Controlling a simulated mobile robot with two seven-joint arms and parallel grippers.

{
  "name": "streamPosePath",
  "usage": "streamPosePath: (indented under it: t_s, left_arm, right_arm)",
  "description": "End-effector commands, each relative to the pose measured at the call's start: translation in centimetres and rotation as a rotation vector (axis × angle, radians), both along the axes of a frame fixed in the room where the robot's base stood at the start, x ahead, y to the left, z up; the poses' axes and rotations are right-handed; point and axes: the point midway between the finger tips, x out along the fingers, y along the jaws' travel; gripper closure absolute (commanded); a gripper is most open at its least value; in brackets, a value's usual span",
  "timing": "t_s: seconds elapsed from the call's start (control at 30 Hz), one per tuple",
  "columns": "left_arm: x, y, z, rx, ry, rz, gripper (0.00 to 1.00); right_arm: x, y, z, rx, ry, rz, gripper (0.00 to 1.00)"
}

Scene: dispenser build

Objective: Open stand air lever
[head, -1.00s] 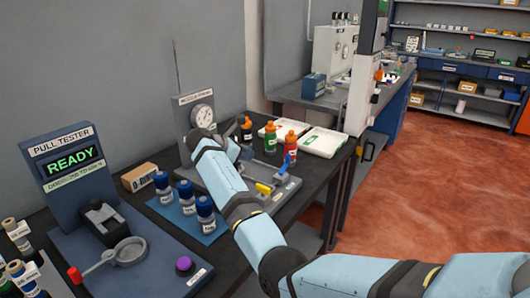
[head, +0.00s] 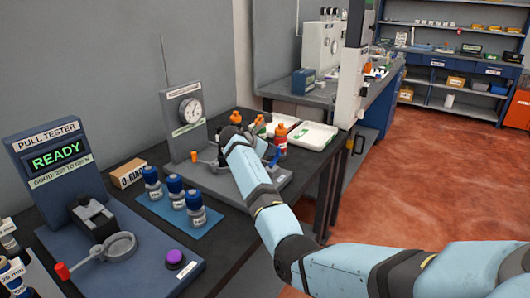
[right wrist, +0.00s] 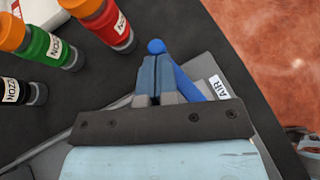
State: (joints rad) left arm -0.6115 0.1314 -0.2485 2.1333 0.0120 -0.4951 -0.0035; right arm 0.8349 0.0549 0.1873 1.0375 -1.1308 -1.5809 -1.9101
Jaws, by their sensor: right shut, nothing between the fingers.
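The grey gauge stand (head: 182,108) stands on the bench against the wall in the head view, with a round dial (head: 190,111). Its blue air lever (head: 275,157) shows beyond my right arm. In the right wrist view the blue lever (right wrist: 188,84) runs slantwise beside the label reading AIR (right wrist: 218,87), and a blue round knob shows just past my fingertips. My right gripper (right wrist: 156,70) is shut and empty, its fingers overlapping the lever in the picture; I cannot tell whether they touch. In the head view my wrist hides much of the stand's base. My left gripper is out of view.
Orange-capped bottles, black (right wrist: 22,91), green (right wrist: 48,48) and red (right wrist: 103,24), stand near the fingers. White trays (head: 312,137) lie beyond. Three blue-capped bottles (head: 174,190) on a blue mat and the pull tester (head: 55,158) are left. Open floor is right.

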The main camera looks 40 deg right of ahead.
Motion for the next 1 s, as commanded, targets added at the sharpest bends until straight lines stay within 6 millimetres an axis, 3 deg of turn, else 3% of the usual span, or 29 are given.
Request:
streamPosePath:
  t_s: [0.27,0.67,0.8,1.0]
  left_arm:
    - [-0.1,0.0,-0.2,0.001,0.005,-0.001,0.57]
    - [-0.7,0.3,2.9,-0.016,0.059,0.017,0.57]
    - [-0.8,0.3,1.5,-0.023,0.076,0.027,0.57]
    - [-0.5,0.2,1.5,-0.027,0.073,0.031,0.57]
  right_arm:
    - [0.0,0.0,0.1,0.000,0.000,0.000,1.00]
    - [0.0,-0.1,1.0,0.002,0.004,-0.024,1.00]
    - [-0.1,-0.3,0.1,0.005,0.001,-0.153,1.00]
    - [-0.4,-0.4,0.0,0.001,0.000,-0.231,1.00]
